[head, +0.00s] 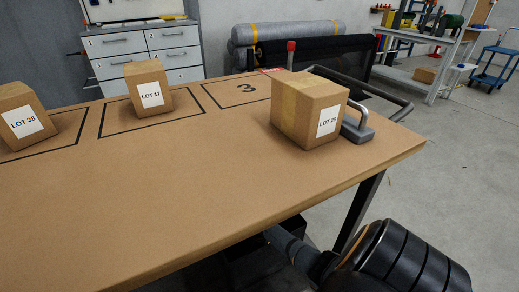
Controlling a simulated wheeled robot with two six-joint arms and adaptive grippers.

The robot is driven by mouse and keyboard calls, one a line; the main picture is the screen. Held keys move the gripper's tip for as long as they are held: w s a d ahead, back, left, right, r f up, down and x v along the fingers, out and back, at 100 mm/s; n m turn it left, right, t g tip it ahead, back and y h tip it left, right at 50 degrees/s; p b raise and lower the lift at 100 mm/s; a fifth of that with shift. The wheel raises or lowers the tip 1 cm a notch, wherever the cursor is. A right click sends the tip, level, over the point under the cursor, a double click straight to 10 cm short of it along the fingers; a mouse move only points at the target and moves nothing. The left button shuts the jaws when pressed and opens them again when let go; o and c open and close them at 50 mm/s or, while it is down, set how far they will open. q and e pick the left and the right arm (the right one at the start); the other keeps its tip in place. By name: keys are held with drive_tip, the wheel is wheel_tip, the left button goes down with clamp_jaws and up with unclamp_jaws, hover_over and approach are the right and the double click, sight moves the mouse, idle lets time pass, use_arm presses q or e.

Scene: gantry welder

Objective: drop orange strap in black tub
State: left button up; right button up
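I see no orange strap and no black tub that I can make out. Part of one of my arms shows at the bottom right, beside the table's front edge, but no gripper fingers are visible. My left arm is not in the picture. A dark shape (246,247) shows below the table's front edge; I cannot tell what it is.
The brown table (190,205) has a wide clear front. Cartons marked LOT 38 (16,100), LOT 17 (137,75) and LOT 28 (290,95) stand on it. A grey handled tool (358,132) sits beside LOT 28. Marked area 3 (222,95) looks empty.

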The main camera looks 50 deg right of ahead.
drive_tip(key=o, duration=1.3)
drive_tip(key=shift+f, duration=0.1)
drive_tip(key=shift+c, duration=0.2)
drive_tip(key=shift+s, duration=0.1)
use_arm(q)
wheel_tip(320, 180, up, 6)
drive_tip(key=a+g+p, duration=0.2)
drive_tip(key=p, duration=0.3)
use_arm(e)
wheel_tip(320, 180, up, 9)
drive_tip(key=shift+f, duration=0.15)
use_arm(q)
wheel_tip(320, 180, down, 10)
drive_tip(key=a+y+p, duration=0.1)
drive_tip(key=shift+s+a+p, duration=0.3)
drive_tip(key=shift+p, duration=0.05)
use_arm(e)
wheel_tip(320, 180, up, 5)
drive_tip(key=shift+f, duration=0.2)
